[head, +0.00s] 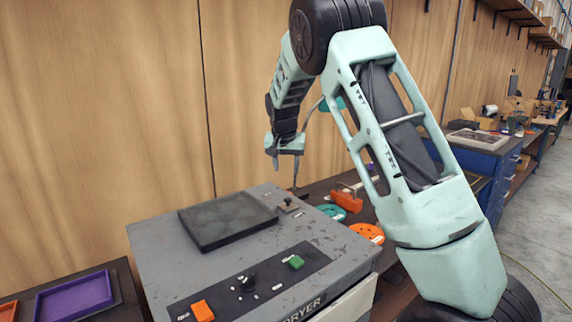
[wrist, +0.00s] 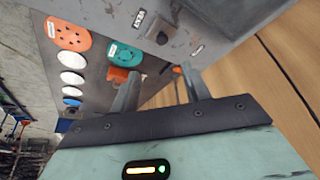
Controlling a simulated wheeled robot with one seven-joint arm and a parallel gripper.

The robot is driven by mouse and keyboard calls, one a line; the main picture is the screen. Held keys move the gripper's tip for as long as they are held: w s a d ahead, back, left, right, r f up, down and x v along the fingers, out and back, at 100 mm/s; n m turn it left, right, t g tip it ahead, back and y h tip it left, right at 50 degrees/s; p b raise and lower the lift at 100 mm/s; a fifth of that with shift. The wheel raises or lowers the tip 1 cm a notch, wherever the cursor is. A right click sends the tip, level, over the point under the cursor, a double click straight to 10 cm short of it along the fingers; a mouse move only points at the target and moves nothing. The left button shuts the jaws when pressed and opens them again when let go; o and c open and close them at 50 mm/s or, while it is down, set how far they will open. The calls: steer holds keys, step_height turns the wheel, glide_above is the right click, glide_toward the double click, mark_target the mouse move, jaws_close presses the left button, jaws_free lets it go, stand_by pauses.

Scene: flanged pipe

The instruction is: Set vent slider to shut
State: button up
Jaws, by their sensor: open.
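The grey dryer (head: 160,245) stands in front of me. The vent slider (head: 288,202) is a small dark knob on a brownish plate near the back right of its top. In the wrist view the slider (wrist: 162,38) lies beyond the fingertips, between a vent label (wrist: 139,19) and another small label (wrist: 197,50) too small to read. My gripper (head: 285,174) is open and empty, pointing down above the slider and apart from it. Its two fingers also show in the wrist view (wrist: 161,74).
A dark square lid (head: 228,220) lies on the dryer top, left of the slider. The front panel has an orange button (head: 202,311), a black knob (head: 248,282) and a green button (head: 295,262). An orange block (head: 347,200) and discs lie right of the dryer. A wooden wall stands behind.

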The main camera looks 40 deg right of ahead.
steer(key=shift+v, duration=1.1)
steer(key=s+a+f+n+y, duration=0.1)
steer(key=s+a+n, duration=0.3)
steer(key=a, duration=0.6)
steer(key=s+a+f+n+g+y, duration=0.15)
steer(key=s+a, duration=0.35)
steer(key=a, duration=0.6)
steer(key=s+a+n+t+y, duration=0.1)
steer(key=s+a+n+y, duration=0.3)
steer(key=a, duration=0.6)
steer(key=s+a+f+n+g+h, duration=0.1)
steer(key=s+a+n, duration=0.3)
steer(key=s, duration=0.8)
steer(key=s+a+f+n+g+h, duration=0.1)
steer(key=s+a+n, duration=0.3)
steer(key=s, duration=0.9)
steer(key=shift+s+a+f, duration=0.25)
steer(key=shift+a+f, duration=0.25)
steer(key=shift+f, duration=0.3)
steer(key=shift+h, duration=0.25)
